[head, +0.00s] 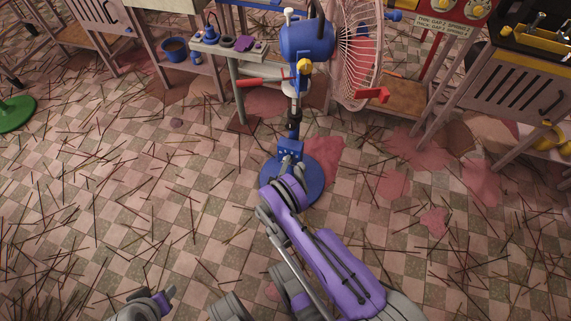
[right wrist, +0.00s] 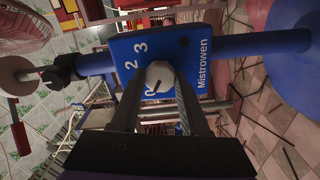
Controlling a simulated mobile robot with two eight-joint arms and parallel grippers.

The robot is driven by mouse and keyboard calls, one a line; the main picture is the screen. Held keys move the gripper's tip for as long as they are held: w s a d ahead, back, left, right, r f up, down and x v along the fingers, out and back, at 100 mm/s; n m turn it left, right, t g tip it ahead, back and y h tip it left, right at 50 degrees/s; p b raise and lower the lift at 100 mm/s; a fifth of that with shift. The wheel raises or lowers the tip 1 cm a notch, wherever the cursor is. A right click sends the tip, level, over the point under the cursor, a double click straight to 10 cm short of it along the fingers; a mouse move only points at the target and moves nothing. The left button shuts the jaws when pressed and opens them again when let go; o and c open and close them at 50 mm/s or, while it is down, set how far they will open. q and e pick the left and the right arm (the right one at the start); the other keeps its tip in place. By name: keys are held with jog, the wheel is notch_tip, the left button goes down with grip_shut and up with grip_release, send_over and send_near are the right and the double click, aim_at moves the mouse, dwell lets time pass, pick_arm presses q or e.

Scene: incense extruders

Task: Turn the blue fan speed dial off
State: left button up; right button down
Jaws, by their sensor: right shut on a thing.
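The blue pedestal fan (head: 306,40) stands upright in the head view, with a round blue base (head: 318,183) and a blue control box (head: 291,149) low on its pole. My right gripper (head: 290,163) is at this box. In the right wrist view, the box (right wrist: 205,50) reads "Mistrowen" and shows a 2 and a 3. A pale round dial (right wrist: 159,76) on it sits between the fingers of my right gripper (right wrist: 159,88), which are shut on it. A dark mark on the dial slants down-left; other numbers are partly hidden. My left gripper (head: 152,304) is partly in view at the bottom edge.
Thin sticks lie scattered over the checkered floor (head: 90,220). A grey workbench (head: 228,48) with small items is behind the fan. A wooden table with slots (head: 510,85) is at the right. A green disc (head: 15,112) lies at the left.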

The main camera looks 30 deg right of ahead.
jog(key=shift+d, duration=0.1)
dwell(0.4)
jog(key=shift+c, duration=2)
grip_release()
